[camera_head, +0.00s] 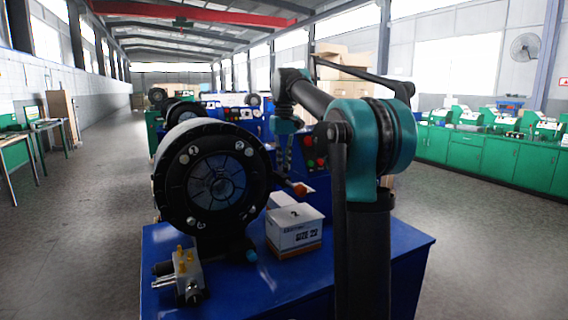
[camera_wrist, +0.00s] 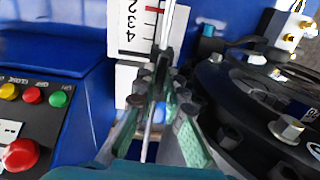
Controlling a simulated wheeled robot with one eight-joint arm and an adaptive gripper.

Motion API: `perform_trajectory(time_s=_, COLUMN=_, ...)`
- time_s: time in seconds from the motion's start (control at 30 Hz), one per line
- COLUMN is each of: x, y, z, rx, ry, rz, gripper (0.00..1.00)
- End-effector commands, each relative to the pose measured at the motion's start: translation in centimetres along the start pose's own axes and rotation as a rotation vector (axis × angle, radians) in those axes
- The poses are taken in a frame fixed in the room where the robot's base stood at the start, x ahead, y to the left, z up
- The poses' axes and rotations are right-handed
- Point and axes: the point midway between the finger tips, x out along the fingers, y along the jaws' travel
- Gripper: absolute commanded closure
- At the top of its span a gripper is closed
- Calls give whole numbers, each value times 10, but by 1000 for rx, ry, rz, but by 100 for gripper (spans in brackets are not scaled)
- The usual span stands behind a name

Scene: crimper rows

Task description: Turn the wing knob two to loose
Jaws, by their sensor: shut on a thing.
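In the wrist view my gripper (camera_wrist: 164,88) is shut, its green-padded fingers on either side of a small dark piece, which I take to be the wing knob (camera_wrist: 163,62). The fingers hide most of it, so its turn angle cannot be read. A thin pale rod runs along it. A white scale plate (camera_wrist: 128,28) with numbers and a red mark lies just beyond. In the head view my gripper (camera_head: 287,165) hangs right of the big black crimper head (camera_head: 212,182); the knob cannot be made out there.
The wrist view shows a button panel (camera_wrist: 35,95) with a red stop button (camera_wrist: 21,154) at left, and the crimper's bolted ring at right. In the head view a white box (camera_head: 295,236) and a brass-fitted valve block (camera_head: 182,275) stand on the blue bench (camera_head: 350,262).

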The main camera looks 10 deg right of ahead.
Motion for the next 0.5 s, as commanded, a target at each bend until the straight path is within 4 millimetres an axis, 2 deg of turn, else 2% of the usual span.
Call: perform_trajectory(time_s=0.5, x=0, y=0, z=0, rx=-66, ry=2, rz=1, gripper=100)
